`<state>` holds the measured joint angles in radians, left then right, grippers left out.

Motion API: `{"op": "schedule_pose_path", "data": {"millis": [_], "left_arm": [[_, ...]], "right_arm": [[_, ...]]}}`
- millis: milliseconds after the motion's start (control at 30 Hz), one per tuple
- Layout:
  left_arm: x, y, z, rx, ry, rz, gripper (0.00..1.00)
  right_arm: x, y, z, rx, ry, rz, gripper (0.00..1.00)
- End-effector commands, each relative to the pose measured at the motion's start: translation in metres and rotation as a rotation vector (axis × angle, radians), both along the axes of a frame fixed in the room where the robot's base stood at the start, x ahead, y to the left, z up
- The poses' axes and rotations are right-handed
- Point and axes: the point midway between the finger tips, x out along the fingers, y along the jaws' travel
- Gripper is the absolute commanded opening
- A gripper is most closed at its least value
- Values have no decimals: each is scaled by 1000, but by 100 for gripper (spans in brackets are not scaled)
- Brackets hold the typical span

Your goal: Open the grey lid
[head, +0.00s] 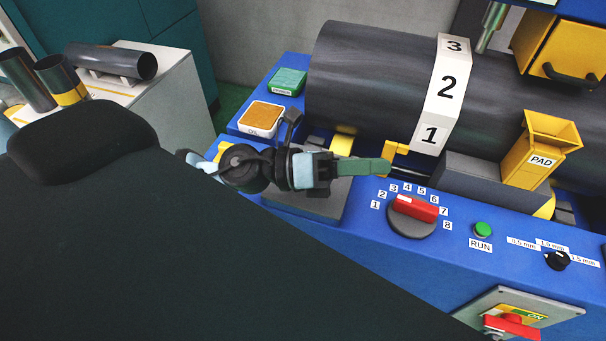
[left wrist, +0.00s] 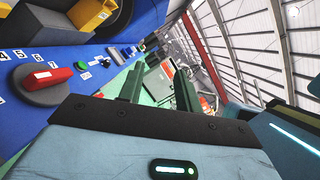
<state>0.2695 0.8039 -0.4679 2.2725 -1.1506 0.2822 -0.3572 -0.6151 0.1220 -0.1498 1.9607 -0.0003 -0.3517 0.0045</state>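A flat grey plate (head: 322,206), which looks like the grey lid, lies on the blue machine's front deck in the head view. My left gripper and wrist cover much of it, and I see no handle. My left gripper (head: 376,167) is above the deck, its green fingers pointing right, past the plate's right edge. In the left wrist view its two fingers (left wrist: 158,84) stand apart with nothing between them. I cannot tell whether it touches the plate. The plate cannot be made out in the wrist view. My right gripper is not in view.
A red selector knob (head: 416,208), a green RUN button (head: 482,229) and a black knob (head: 558,260) are on the blue front. Behind are a large dark cylinder (head: 375,80) and a yellow PAD holder (head: 535,160). An oil tray (head: 262,117) sits left.

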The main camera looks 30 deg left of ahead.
Motion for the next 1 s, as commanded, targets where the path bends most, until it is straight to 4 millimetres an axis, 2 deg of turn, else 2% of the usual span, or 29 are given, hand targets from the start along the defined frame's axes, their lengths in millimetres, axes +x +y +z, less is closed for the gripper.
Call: {"op": "schedule_pose_path", "data": {"millis": [67, 167, 267, 333, 500, 600, 700, 1000], "left_arm": [[-7, -1, -12, 222, -130, -101, 34], [-11, 10, -36, 505, -260, -216, 34], [-8, 39, -62, 799, -355, -314, 34], [-3, 67, -76, 999, -396, -369, 34], [11, 137, -92, 1377, -415, -453, 34], [15, 164, -92, 1501, -403, -476, 34], [17, 178, -92, 1559, -392, -487, 34], [19, 176, -100, 1564, -389, -492, 34]], "right_arm": [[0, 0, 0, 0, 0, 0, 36], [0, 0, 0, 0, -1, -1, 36], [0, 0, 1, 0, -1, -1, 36], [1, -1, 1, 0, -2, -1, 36], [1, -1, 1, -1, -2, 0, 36], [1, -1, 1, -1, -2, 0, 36], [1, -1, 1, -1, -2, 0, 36], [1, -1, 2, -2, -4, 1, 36]]}}
